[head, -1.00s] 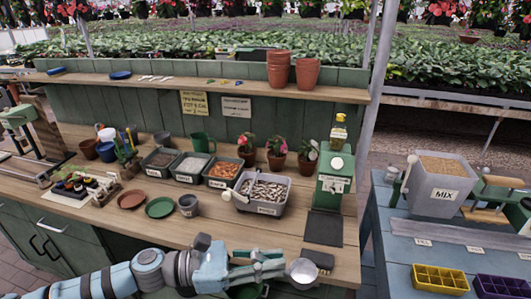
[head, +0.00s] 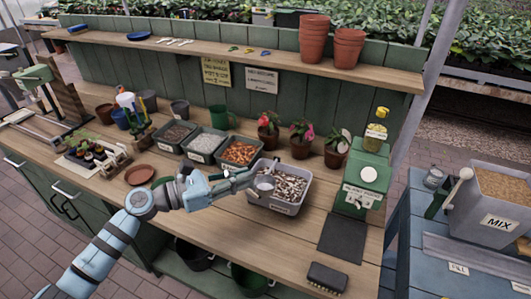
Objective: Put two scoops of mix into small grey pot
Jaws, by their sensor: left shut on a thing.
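My left gripper (head: 243,179) reaches in from the left, shut on a scoop. The scoop's round silver cup (head: 265,185) is over the left part of a grey tub (head: 277,207) of brown and pale chunky material. I cannot tell whether the cup touches the material or holds any. A grey bin (head: 490,222) labelled MIX, full of brown mix, stands on the blue table at the right. The small grey pot does not show on the front of the bench, where my left arm covers part of the top. My right gripper is out of view.
Three smaller tubs, including one of orange-brown bits (head: 239,152), stand behind my gripper. Potted plants (head: 302,138) and a green dispenser (head: 362,184) stand to the right. A dark mat (head: 341,240) and a brush (head: 327,278) lie at the bench's front right.

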